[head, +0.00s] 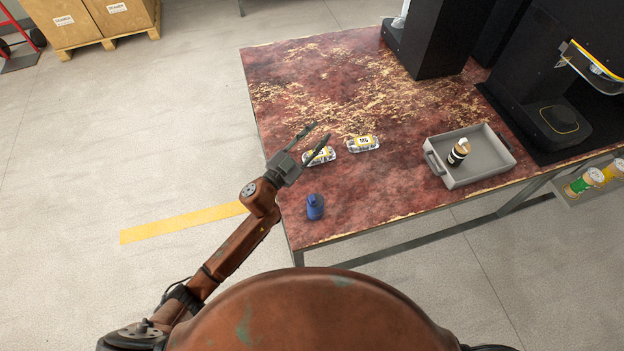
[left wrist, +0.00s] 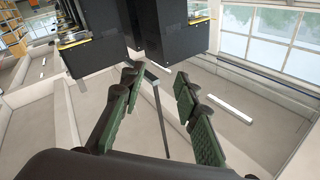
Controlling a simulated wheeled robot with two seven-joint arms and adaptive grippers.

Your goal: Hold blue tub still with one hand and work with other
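A small blue tub (head: 315,207) stands on the red worn tabletop (head: 370,190) near its front left corner. My left gripper (head: 322,142) is above the left part of the table, beyond the tub in the picture and apart from it. Its two fingers are spread with nothing between them. The left wrist view shows the same open fingers (left wrist: 158,100) pointing toward the dark machines, with no tub in sight. My right gripper is in neither view.
Two clear packs with yellow labels (head: 320,156) (head: 363,144) lie near the left gripper. Black machines (head: 433,40) stand at the back right. The table's front middle is clear.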

